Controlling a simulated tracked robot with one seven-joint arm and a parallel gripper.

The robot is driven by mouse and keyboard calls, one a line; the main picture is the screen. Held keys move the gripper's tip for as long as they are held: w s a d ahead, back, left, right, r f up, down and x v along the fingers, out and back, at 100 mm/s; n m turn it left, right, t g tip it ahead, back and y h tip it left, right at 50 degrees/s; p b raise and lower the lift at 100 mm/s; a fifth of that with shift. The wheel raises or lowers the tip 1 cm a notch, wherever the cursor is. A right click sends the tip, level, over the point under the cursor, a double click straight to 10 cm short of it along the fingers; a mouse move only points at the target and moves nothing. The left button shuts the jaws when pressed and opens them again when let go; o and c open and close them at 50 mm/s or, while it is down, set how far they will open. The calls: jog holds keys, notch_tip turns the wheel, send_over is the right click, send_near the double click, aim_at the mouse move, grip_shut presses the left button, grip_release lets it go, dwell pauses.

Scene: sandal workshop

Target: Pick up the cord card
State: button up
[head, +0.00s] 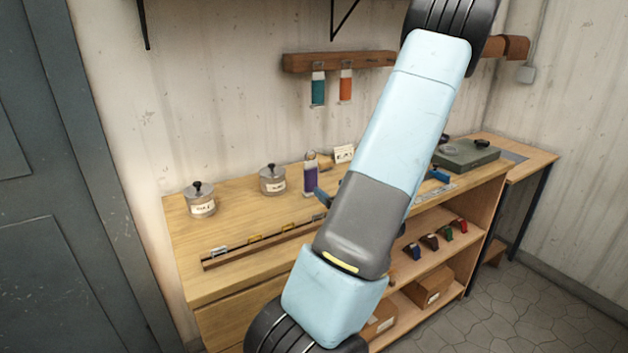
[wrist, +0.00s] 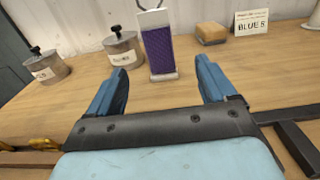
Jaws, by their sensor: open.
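The purple cord card (wrist: 158,50) has white ends and stands upright on the bench in the wrist view. It also shows in the head view (head: 310,178), just left of my arm. My gripper (wrist: 162,72) is open, with its blue fingers spread and pointing toward the card. The card appears between the two fingertips in the wrist view and lies beyond them; nothing is held. In the head view my arm hides most of the gripper.
Two lidded tins (head: 200,200) (head: 272,180) stand left of the card. A tan block (wrist: 211,33) and a small sign (wrist: 251,22) stand to its right. A dark rail (head: 262,242) runs along the bench front. Teal (head: 318,90) and orange (head: 346,86) cards hang on the wall.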

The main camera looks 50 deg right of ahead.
aim_at(313, 177)
jog(key=x, duration=0.8)
jog(key=shift+w+d, duration=0.1)
jog(key=shift+w, duration=0.05)
jog(key=shift+x, duration=2.65)
jog(key=shift+f, duration=0.2)
jog(key=c, duration=1.1)
